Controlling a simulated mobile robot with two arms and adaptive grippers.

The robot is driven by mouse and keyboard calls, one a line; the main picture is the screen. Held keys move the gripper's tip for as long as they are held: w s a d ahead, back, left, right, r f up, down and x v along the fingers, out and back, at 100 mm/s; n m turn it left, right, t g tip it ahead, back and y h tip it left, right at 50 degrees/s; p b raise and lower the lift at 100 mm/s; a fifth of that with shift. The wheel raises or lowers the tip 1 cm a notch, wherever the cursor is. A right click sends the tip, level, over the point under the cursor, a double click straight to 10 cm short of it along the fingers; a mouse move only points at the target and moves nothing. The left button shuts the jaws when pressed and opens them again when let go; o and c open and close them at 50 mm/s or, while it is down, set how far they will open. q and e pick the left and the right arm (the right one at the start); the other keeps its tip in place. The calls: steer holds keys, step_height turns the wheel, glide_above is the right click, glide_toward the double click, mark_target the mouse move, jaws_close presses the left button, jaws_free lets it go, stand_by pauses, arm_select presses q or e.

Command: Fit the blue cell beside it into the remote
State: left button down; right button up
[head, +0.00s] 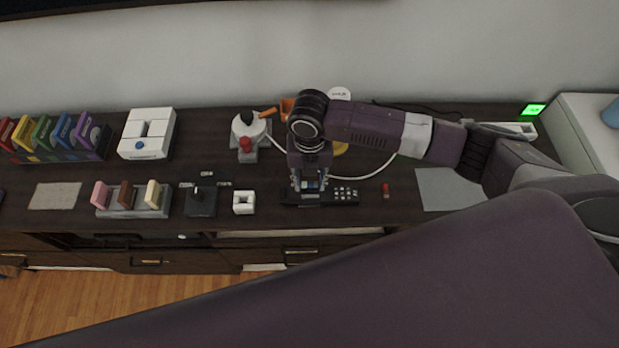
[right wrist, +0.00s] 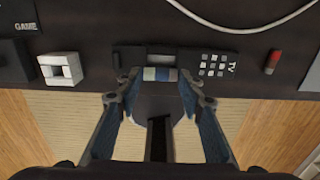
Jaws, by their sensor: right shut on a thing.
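The black TV remote (head: 343,196) lies on the dark cabinet top, its keypad at its right end; it also shows in the right wrist view (right wrist: 213,65). My right gripper (head: 311,187) is over the remote's left part, pointing down. In the right wrist view its two fingers (right wrist: 160,76) are shut on the ends of the blue cell (right wrist: 163,74), which has a blue band and pale parts. The cell lies crosswise by the remote's near edge, with a grey recess (right wrist: 160,50) just behind it. I cannot tell whether it touches the remote. My left gripper is not in view.
A white block (head: 243,202) and a black joystick-like stand (head: 201,199) are to the left. A white cable (head: 365,176) curves behind. A grey mat (head: 445,190) lies right.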

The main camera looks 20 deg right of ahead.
mark_target(310, 187)
steer(key=shift+f+b, duration=1)
steer(key=shift+f, duration=1.5)
steer(key=shift+s+f, duration=0.15)
steer(key=shift+f, duration=0.15)
steer(key=shift+c, duration=0.7)
steer(key=shift+f, duration=0.1)
steer(key=o, duration=1.1)
steer(key=shift+f, duration=0.1)
steer(key=shift+r, duration=0.5)
step_height(310, 187, up, 11)
steer(key=shift+r, duration=0.15)
